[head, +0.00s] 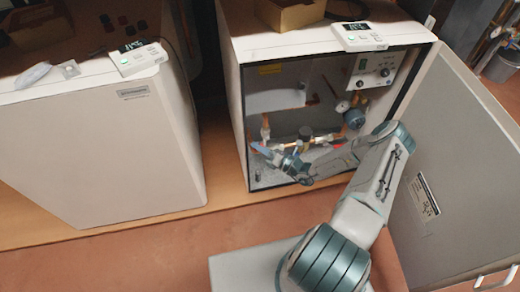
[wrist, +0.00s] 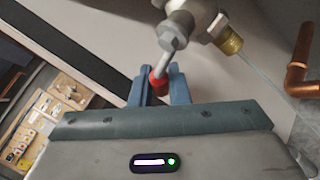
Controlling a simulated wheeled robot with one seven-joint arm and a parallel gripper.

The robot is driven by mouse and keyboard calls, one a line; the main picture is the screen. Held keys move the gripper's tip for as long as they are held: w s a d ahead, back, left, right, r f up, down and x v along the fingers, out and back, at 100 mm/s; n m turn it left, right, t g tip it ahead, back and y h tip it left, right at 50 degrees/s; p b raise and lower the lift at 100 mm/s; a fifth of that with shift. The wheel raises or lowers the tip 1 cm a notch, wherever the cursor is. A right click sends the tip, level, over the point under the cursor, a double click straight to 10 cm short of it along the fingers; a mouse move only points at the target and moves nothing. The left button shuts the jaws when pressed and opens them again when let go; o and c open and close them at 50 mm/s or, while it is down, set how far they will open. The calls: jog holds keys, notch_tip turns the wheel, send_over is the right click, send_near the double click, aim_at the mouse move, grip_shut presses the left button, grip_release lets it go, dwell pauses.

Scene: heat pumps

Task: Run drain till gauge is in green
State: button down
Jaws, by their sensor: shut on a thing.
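My gripper (wrist: 160,88) is shut on the red-tipped lever (wrist: 158,82) of a metal drain valve (wrist: 183,22). A thin clear stream seems to run from the valve's brass outlet (wrist: 232,44). In the head view my gripper (head: 262,149) is inside the open heat pump cabinet, at the lower left by the pipes. A small round gauge (head: 342,106) sits at the right of the cabinet; its needle and green zone are too small to read.
The cabinet door (head: 462,165) stands open at the right. A copper pipe (wrist: 300,55) runs close to the valve. A control panel (head: 377,70) is at the cabinet's upper right. A second, closed unit (head: 110,150) stands at the left.

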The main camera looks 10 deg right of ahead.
jog(key=shift+a+r+m+t+y+b, duration=0.1)
jog(key=shift+r+m+t+y+b, duration=0.1)
jog(key=shift+m+t+b, duration=0.25)
jog(key=shift+a+r+m+t+y+b, duration=0.1)
jog(key=shift+m+t+y+b, duration=0.2)
jog(key=shift+m, duration=0.35)
jog(key=shift+r+m+t+b, duration=0.2)
jog(key=shift+r+m+t, duration=0.1)
jog(key=shift+m+t, duration=0.4)
jog(key=shift+r+m+t+b, duration=0.25)
jog(key=shift+m+t, duration=0.3)
jog(key=shift+m, duration=0.25)
jog(key=shift+r, duration=0.1)
jog(key=c, duration=1.4)
grip_release()
jog(key=shift+s, duration=0.1)
jog(key=p+v, duration=0.1)
jog(key=v, duration=1.2)
jog(key=shift+s+d+f+p, duration=0.15)
jog(key=shift+s+f+p, duration=0.15)
jog(key=shift+p, duration=0.1)
jog(key=shift+r, duration=0.1)
